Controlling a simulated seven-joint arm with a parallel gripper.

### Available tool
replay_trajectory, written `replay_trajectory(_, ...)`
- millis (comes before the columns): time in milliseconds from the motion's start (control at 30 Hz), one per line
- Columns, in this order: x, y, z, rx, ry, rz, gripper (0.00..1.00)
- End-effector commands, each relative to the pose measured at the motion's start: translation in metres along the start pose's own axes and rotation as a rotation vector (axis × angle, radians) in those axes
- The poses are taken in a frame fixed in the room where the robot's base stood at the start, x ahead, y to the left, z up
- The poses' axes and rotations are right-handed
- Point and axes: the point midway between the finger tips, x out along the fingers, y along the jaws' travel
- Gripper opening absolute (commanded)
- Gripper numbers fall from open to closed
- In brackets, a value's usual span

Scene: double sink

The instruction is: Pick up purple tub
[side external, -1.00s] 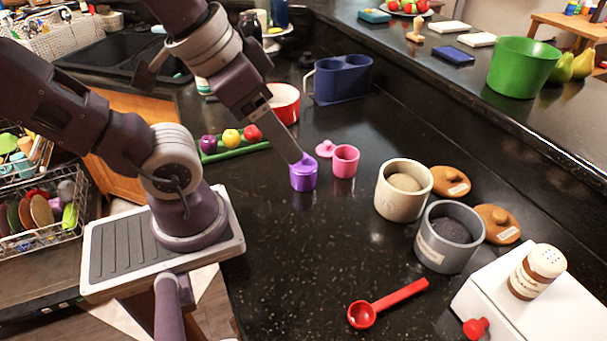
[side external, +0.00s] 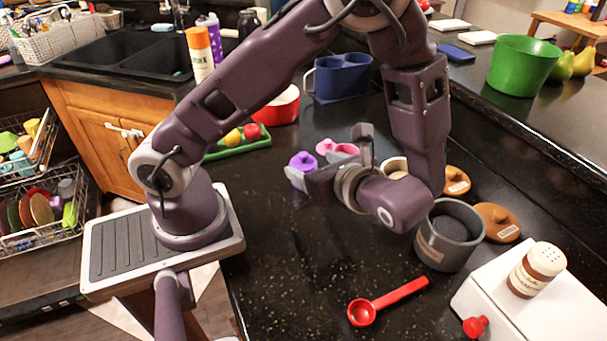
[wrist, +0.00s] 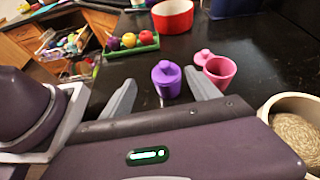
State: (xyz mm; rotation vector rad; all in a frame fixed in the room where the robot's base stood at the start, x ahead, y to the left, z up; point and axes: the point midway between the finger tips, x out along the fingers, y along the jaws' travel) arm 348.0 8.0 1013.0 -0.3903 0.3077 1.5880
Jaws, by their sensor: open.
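The small purple tub (wrist: 167,82) stands upright on the dark counter with a purple lid on it. In the wrist view it appears just beyond and between my open fingertips (wrist: 161,92). In the side view only the upper part of the purple tub (side external: 302,161) shows; my gripper (side external: 327,165) hides its lower part. My gripper lies low and nearly level, with nothing held. Contact between the fingers and the tub cannot be made out.
A pink tub (wrist: 219,72) and its lid (wrist: 204,57) stand close right of the purple tub. A red bowl (side external: 277,105), a blue holder (side external: 338,78) and a green tray (side external: 236,146) lie behind. A grey canister (side external: 446,238) stands right of my wrist.

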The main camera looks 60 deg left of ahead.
Motion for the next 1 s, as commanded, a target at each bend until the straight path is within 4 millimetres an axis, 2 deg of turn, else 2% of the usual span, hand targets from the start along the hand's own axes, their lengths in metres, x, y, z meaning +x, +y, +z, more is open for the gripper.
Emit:
replay_trajectory(167,0.012,-0.006,-0.008,0.066,-0.056,-0.038,0.71)
replay_trajectory(500,0.068,-0.009,0.001,0.062,-0.052,-0.033,0.71)
replay_trajectory(767,0.073,-0.010,0.001,0.061,-0.050,-0.035,0.71)
replay_trajectory(1000,0.073,-0.010,0.001,0.060,-0.050,-0.035,0.25)
